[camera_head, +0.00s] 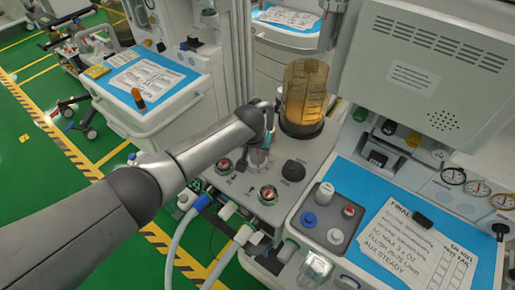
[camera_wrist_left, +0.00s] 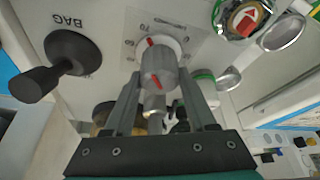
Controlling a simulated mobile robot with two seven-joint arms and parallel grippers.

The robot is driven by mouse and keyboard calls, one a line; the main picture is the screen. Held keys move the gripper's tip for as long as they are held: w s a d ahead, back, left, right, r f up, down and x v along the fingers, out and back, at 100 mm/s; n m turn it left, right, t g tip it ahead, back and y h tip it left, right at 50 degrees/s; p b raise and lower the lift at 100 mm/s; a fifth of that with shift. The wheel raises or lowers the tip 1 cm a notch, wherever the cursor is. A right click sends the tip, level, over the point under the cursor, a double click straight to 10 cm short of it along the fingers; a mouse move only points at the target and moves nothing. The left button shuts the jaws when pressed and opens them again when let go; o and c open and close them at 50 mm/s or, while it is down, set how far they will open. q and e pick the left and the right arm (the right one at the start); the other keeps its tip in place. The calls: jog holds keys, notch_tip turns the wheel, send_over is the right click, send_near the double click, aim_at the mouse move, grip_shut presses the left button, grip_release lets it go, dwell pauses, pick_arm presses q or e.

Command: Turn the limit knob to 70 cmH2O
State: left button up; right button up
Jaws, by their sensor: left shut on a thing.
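The limit knob (camera_wrist_left: 158,66) is a grey ribbed knob with red marks, on a pale dial plate (camera_wrist_left: 186,38) in the left wrist view. Its upper red mark points up and slightly left, near a printed number. The dial numbers are small and turned, so I cannot read the setting for sure. My left gripper (camera_wrist_left: 160,84) is shut on the knob, one finger on each side. In the head view my left gripper (camera_head: 261,142) is over the machine's panel (camera_head: 228,187), and hides most of the knob. My right gripper is not in view.
A black lever knob (camera_wrist_left: 72,52) marked BAG is left of the limit knob in the wrist view. A blue mat with a checklist (camera_head: 414,243) lies to the right.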

pick_arm(q)
jog(key=o, duration=1.4)
jog(key=shift+c, duration=0.2)
jog(key=p+v, duration=0.4)
jog(key=v, duration=1.1)
jog(key=shift+s, duration=0.15)
